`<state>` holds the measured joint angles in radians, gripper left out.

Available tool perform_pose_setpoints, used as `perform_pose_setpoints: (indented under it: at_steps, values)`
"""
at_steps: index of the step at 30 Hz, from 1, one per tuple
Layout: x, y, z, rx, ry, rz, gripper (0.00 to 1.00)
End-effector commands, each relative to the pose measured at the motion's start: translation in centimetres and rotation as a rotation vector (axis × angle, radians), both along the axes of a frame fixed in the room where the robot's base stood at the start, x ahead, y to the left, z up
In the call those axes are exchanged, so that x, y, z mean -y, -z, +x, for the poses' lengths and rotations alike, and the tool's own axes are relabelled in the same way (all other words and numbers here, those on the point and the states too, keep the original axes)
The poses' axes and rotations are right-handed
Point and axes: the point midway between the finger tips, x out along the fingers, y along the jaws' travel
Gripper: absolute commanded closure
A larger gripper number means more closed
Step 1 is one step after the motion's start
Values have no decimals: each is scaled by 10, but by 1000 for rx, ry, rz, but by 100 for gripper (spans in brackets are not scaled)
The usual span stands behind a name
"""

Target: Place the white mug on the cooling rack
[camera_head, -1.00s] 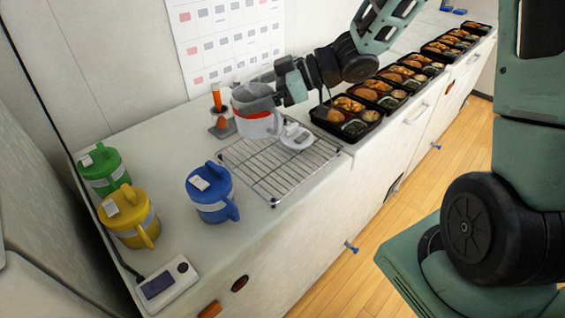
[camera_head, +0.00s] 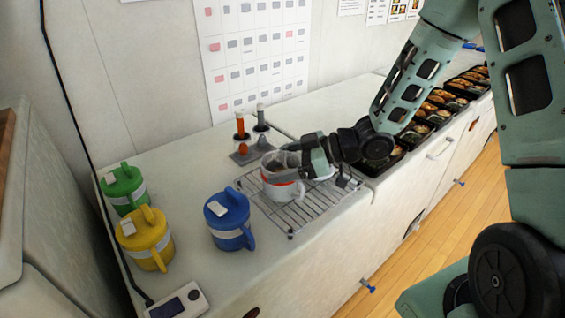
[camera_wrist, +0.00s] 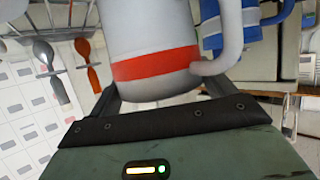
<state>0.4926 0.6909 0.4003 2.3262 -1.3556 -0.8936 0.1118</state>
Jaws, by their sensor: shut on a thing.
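The white mug (camera_head: 279,189) has a red band and a handle on its right side. My gripper (camera_head: 284,163) is shut on it. The mug is upright over the left part of the wire cooling rack (camera_head: 313,211); I cannot tell whether its base touches the wires. In the wrist view the mug (camera_wrist: 150,30) fills the middle between my gripper's fingers (camera_wrist: 158,92), with its handle on the right.
A blue lidded mug (camera_head: 230,220) stands left of the rack, with yellow (camera_head: 147,240) and green (camera_head: 123,190) ones farther left. A stand with orange and grey utensils (camera_head: 242,152) is behind the rack. Bento trays (camera_head: 440,108) line the right. A small device (camera_head: 180,303) lies at front left.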

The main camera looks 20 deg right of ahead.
Motion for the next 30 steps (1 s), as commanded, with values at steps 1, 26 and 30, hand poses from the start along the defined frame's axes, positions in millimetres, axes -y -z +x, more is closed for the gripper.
perform_pose_setpoints:
  at_steps: [1,26,30]
  values:
    - [0,-1,0,2,0,1,78]
    - [38,-17,-17,3,6,-3,0]
    - [62,-29,-30,1,7,-2,0]
